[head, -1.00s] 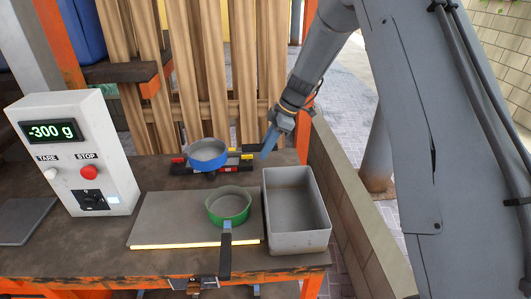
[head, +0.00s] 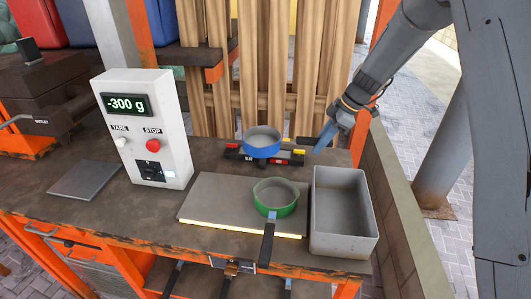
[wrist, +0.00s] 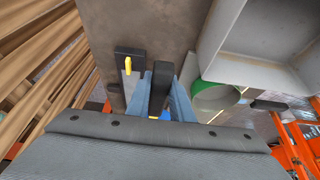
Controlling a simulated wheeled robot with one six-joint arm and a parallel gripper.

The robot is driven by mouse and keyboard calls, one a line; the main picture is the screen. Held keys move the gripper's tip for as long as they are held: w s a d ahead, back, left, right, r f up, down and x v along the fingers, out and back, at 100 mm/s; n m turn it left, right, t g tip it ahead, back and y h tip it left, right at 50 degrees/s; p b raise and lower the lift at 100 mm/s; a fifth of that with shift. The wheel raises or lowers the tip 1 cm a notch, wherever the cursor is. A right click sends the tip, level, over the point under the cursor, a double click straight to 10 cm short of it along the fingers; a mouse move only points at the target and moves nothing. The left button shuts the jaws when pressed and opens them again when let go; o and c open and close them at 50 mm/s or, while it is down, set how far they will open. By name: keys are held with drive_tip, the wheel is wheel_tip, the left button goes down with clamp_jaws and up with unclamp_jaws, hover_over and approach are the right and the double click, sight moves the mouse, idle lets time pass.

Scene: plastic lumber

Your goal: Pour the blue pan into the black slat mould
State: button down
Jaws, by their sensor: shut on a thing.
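The blue pan (head: 262,142) sits upright on a low black rest with red and yellow blocks (head: 232,153) at the back of the bench. Its inside looks grey; I cannot tell its contents. My gripper (head: 325,134) is to the right of the pan, at its black handle (head: 304,140). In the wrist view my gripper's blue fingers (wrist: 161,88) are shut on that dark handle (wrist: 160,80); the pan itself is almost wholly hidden. I cannot pick out a black slat mould for certain; a dark machine part labelled OUTLET (head: 40,120) is at far left.
A green pan (head: 276,198) stands on the grey scale plate (head: 220,200), its handle towards the front. The scale box (head: 145,130) reads -300 g. A grey bin (head: 345,210) stands at right. A flat grey plate (head: 84,181) lies at left. Wooden slats (head: 280,60) stand behind.

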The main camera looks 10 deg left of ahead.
drive_tip(key=shift+w+f+b, duration=0.8)
drive_tip(key=shift+w+b, duration=0.45)
drive_tip(key=shift+w, duration=1.1)
drive_tip(key=shift+w+f+b, duration=0.8)
drive_tip(key=shift+w+b, duration=0.4)
drive_tip(key=shift+w, duration=1.15)
drive_tip(key=shift+w+f+b, duration=0.8)
drive_tip(key=shift+w+b, duration=0.45)
drive_tip(key=shift+w, duration=1.1)
drive_tip(key=t+p, duration=0.2)
drive_tip(key=p, duration=0.1)
drive_tip(key=shift+r+n, duration=0.3)
drive_tip(key=shift+r, duration=0.1)
drive_tip(key=shift+s+r+t+p, duration=0.1)
drive_tip(key=shift+r+t+p, duration=0.3)
drive_tip(key=shift+t+p, duration=0.25)
drive_tip(key=shift+r+n+t+b, duration=0.35)
drive_tip(key=shift+t+b, duration=0.4)
drive_tip(key=shift+b, duration=0.15)
